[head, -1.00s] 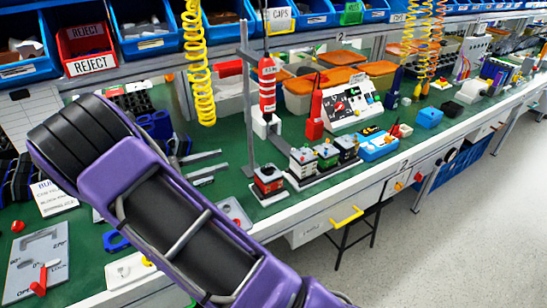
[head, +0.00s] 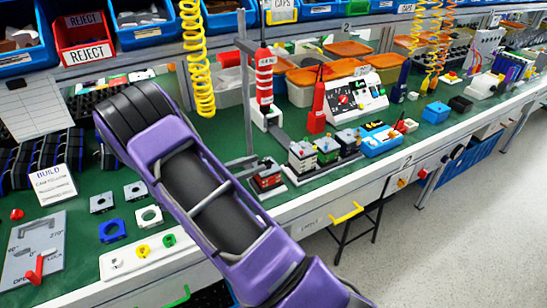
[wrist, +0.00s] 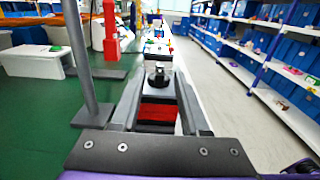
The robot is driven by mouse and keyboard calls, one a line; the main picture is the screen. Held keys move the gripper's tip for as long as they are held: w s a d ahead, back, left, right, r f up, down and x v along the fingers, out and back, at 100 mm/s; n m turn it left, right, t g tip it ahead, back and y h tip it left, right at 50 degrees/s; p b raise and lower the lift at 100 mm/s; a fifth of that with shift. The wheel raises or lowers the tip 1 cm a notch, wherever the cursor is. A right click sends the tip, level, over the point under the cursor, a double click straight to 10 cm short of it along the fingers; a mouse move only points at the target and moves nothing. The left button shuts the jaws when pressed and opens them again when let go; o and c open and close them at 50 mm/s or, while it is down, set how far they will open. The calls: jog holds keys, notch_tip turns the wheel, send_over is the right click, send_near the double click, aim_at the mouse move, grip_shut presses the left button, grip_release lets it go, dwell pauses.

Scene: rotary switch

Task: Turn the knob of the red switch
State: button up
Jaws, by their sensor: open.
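The red switch (head: 266,177) is a small red and dark box near the bench's front edge in the head view, partly hidden by my arm and gripper. In the wrist view its red body (wrist: 157,112) and black upright knob (wrist: 159,76) lie between my two fingers. My gripper (wrist: 158,70) is open, with one finger on each side of the knob. In the head view the grey fingers (head: 252,167) reach out from behind my purple arm to the switch. I cannot tell whether a finger touches the knob.
Several similar small switches (head: 325,150) stand just right of the red one. A grey post (head: 246,100) rises close behind the gripper; it also shows at the left in the wrist view (wrist: 83,60). A red bottle-like tool (head: 264,75) hangs behind. The aisle floor (head: 450,240) is clear.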

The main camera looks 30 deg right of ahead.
aim_at(265, 160)
jog(key=d, duration=0.7)
jog(key=shift+w, duration=0.15)
jog(key=shift+a, duration=0.1)
grip_shut()
